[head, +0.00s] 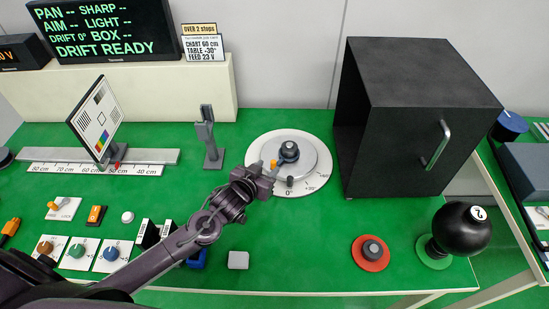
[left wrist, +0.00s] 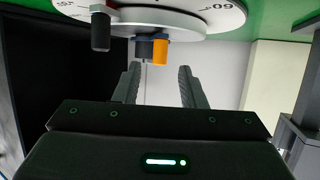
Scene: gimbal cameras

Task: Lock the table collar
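The round white turntable (head: 316,180) stands right of centre on the green bench, with a degree scale on its rim. A dark collar knob (head: 289,150) sits at its middle, with a short lever ending in an orange tip (head: 273,164). A small black peg (head: 290,181) stands near the 0° mark. My left gripper (head: 268,176) is at the turntable's front left edge, close to the orange tip. In the left wrist view its two fingers are apart (left wrist: 157,86), with the orange tip (left wrist: 161,52) just beyond them. Nothing shows between the fingers. My right gripper is not in view.
A black box (head: 400,120) with a handle stands right of the turntable. A grey post (head: 211,140) stands to its left. A black ball (head: 462,230) and a red-based knob (head: 371,252) are at front right. The front-middle bench is mostly clear.

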